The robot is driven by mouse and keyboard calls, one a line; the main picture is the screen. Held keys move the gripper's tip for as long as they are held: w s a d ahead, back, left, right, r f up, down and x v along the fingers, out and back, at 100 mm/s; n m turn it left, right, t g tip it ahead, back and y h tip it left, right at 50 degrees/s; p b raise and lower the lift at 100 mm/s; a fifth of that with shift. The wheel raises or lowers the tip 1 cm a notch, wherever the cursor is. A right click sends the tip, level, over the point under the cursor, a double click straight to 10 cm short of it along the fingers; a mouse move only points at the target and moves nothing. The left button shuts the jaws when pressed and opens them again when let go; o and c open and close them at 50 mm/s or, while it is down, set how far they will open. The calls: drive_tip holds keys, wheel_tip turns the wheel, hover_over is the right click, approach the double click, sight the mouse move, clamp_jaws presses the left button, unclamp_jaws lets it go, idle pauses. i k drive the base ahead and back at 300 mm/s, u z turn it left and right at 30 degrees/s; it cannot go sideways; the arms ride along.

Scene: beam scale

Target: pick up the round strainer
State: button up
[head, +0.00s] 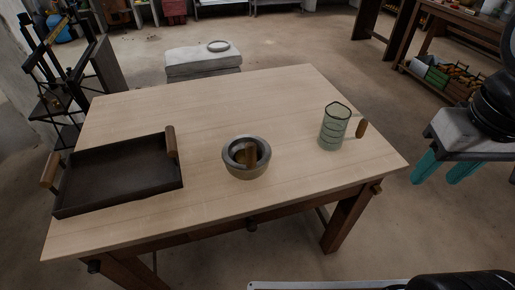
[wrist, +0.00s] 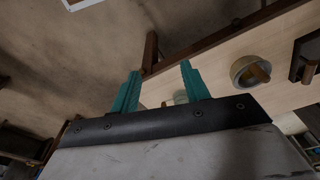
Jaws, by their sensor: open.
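I cannot make out a clear round strainer. A round grey bowl (head: 233,166) with a brown wooden piece (head: 250,157) in it stands mid-table; it also shows in the wrist view (wrist: 239,73). A greenish see-through jar (head: 334,130) with a brown wooden piece (head: 361,129) at its right stands near the table's right end. A pale part of the jar (wrist: 180,97) shows between the fingers in the wrist view. My gripper (head: 440,174) has teal fingers, open and empty, off the table's right side, apart from everything; it also shows in the wrist view (wrist: 158,80).
A dark tray (head: 120,180) with wooden handles lies at the left of the wooden table (head: 210,105). A grey block (head: 203,70) with a ring-shaped thing (head: 218,46) on it stands behind. The table is clear between tray, bowl and jar.

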sight(244, 151)
drive_tip(key=z, duration=1.95)
drive_tip(key=k, duration=1.05)
drive_tip(key=u, duration=0.9)
